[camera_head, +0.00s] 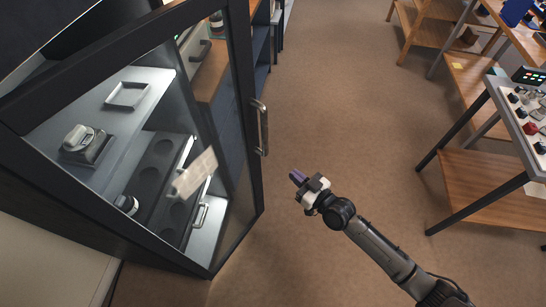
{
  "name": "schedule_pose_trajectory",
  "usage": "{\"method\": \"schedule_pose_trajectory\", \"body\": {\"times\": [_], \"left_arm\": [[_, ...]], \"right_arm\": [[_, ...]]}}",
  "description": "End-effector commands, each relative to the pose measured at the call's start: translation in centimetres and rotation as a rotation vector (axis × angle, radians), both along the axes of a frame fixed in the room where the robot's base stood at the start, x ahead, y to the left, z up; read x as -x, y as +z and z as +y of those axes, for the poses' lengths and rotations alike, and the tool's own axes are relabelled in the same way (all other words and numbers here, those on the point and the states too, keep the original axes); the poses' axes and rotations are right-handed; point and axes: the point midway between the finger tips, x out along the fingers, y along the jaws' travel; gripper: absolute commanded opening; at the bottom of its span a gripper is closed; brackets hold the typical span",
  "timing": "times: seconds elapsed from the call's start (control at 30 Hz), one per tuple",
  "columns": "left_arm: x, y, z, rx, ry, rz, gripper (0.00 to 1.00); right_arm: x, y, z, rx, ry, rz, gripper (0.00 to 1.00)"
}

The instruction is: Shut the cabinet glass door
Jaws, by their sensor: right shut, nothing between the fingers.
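The cabinet glass door (247,110) has a thick black frame and a clear pane, and fills the left of the head view. It appears to stand open, its handle edge out over the floor, with drawers and a counter showing through the pane beyond the shelf. A metal bar handle (263,128) is on its right edge. My right gripper (297,178) has purple fingertips, is shut and empty, and is over the floor to the right of and lower in the picture than the handle, apart from the door. My left gripper is not in view.
Behind the glass are a shelf with a square tray (128,95) and a grey device (86,145). A pale label (194,173) shows at the pane. A bench with a control panel (528,125) stands at right. The brown floor (340,90) between is clear.

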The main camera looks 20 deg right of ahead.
Motion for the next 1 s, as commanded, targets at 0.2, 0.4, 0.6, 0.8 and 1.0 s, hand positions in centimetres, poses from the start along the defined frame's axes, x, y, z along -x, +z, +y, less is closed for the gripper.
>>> {"method": "schedule_pose_trajectory", "body": {"times": [0.2, 0.4, 0.6, 0.8, 1.0], "left_arm": [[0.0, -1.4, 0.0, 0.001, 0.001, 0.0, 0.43], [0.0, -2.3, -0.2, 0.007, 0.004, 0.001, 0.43], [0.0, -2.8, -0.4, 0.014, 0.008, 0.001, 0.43], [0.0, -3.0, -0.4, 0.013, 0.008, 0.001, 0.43], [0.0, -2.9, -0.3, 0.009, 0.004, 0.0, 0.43]], "right_arm": [[-4.1, -0.2, 1.5, -0.003, 0.0, -0.001, 0.0], [-7.0, -0.2, 2.5, -0.001, 0.001, 0.0, 0.0], [-8.9, -0.1, 3.2, -0.001, 0.001, 0.0, 0.0], [-9.6, -0.1, 3.4, 0.001, 0.001, 0.002, 0.0], [-9.6, 0.0, 3.4, 0.001, 0.001, 0.002, 0.0]]}}
